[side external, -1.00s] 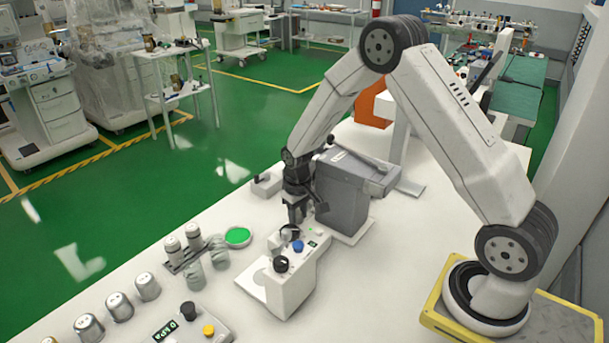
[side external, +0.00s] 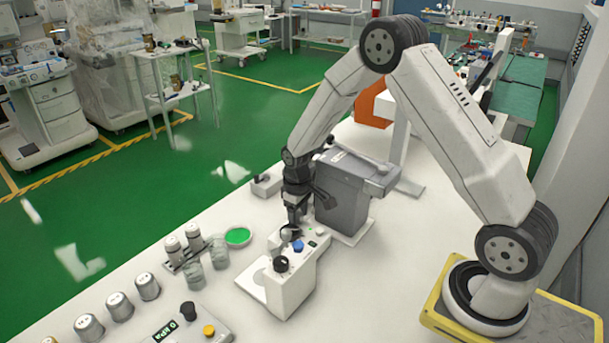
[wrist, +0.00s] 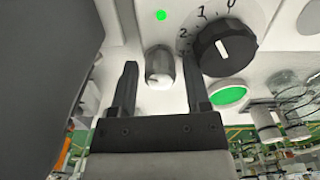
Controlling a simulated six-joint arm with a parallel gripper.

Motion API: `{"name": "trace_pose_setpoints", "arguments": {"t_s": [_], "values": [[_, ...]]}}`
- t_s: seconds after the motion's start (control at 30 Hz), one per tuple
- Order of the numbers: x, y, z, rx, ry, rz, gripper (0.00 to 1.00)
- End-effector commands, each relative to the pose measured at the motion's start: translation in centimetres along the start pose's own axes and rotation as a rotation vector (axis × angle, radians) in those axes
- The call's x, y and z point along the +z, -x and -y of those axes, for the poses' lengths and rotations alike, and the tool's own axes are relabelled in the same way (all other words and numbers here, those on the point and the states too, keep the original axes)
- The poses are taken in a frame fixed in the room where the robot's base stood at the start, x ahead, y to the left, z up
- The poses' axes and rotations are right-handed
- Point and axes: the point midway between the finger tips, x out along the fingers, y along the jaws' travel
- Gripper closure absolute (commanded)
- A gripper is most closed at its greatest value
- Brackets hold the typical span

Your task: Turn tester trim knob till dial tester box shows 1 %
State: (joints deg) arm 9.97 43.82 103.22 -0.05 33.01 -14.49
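The white tester box (side external: 290,290) stands on the bench in the side view. Its top carries a black knob (side external: 281,264), a blue knob (side external: 298,246) and a small display too small to read. In the wrist view a small grey knob (wrist: 160,70) with a pale end lies between the two fingers of my gripper (wrist: 160,78). A gap shows on each side of it, so my gripper is open around or just above it. A black dial knob (wrist: 226,50) marked 0, 1, 2 is beside the right finger. Its white line slants roughly toward 1.
A green light (wrist: 161,15) glows near the grey knob. A grey box (side external: 343,190) stands close behind my gripper. A green round dish (side external: 237,236) and several metal cylinders (side external: 147,287) are to the left. A kPa display box (side external: 190,325) sits in front.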

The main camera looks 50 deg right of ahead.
Motion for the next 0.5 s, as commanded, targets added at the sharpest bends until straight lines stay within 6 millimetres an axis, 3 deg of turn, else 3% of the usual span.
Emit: {"name": "trace_pose_setpoints", "arguments": {"t_s": [0.5], "values": [[0.01,-0.03,0.14,-0.002,-0.032,0.001,0.25]]}}
